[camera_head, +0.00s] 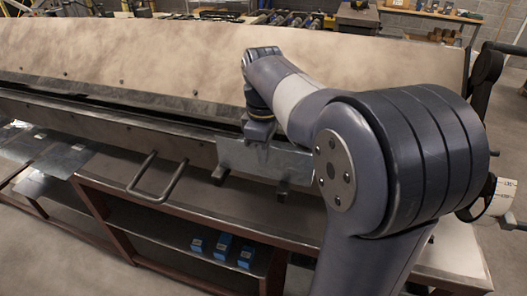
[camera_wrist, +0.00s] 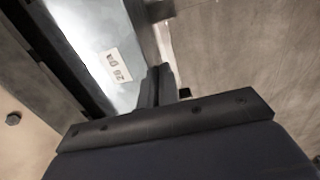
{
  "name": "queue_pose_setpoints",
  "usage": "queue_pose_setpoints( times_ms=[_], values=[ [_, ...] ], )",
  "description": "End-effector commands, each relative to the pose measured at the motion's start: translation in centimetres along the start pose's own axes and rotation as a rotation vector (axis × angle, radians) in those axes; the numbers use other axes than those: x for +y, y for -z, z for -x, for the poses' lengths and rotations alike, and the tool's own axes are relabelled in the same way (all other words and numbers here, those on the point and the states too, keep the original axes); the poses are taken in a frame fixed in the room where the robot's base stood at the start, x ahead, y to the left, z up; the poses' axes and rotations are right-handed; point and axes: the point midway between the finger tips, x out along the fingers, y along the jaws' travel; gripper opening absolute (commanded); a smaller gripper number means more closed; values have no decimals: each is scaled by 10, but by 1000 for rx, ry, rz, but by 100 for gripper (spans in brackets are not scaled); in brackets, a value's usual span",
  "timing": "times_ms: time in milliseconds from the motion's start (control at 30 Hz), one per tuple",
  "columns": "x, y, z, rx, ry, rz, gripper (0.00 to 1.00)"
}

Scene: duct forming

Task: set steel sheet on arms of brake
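The steel sheet (camera_head: 235,154) is a small grey metal plate at the front of the brake (camera_head: 150,133) in the head view. Two short dark arms (camera_head: 219,174) of the brake stick out at its lower edge. I cannot tell whether the sheet rests on them or hangs just above. My gripper (camera_head: 264,147) is at the sheet, pointing down. In the wrist view, the fingers of my gripper (camera_wrist: 157,86) are close together at the edge of the shiny sheet (camera_wrist: 92,45), which bears a white label (camera_wrist: 116,66). The exact contact is partly hidden.
A bent metal handle (camera_head: 158,181) stands out from the brake left of the sheet. Other sheets (camera_head: 60,157) lie at the far left. Several blue boxes (camera_head: 222,246) sit on a shelf below. Open floor shows at the lower left.

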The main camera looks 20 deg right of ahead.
Motion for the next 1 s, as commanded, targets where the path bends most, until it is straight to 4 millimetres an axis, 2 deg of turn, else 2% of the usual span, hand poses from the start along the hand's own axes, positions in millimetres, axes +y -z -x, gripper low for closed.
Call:
queue_pose_setpoints(
  times_ms=[300,600,833,1000],
  values=[
    [0,0,-2,1,-1,0,0],
    [0,0,-2,0,0,0,24],
    [0,0,-1,0,0,0,24],
    [1,0,14,2,-3,0,24]
  ],
)
